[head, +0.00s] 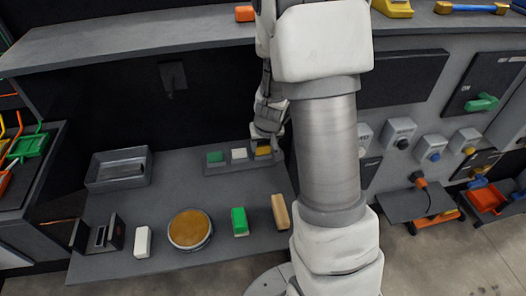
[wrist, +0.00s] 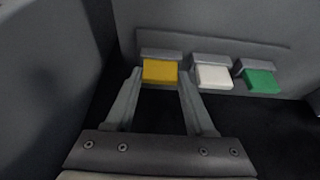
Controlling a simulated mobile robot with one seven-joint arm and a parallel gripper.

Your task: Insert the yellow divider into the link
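The yellow divider (head: 263,151) sits at the right end of a grey rack (head: 232,169) in the head view. It also shows between my fingertips in the wrist view (wrist: 160,71). My gripper (head: 267,133) is down at the rack, with one finger on each side of the yellow divider (wrist: 160,76). The fingers are apart, and no firm grip on the divider is visible. A dark slotted block (head: 98,236) stands at the table's front left; I cannot tell whether it is the link.
A white block (head: 239,153) and a green block (head: 215,157) sit beside the yellow one in the rack. A grey tray (head: 119,170), a round dish (head: 189,244) and several loose blocks stand on the table. A shelf (head: 130,38) runs above.

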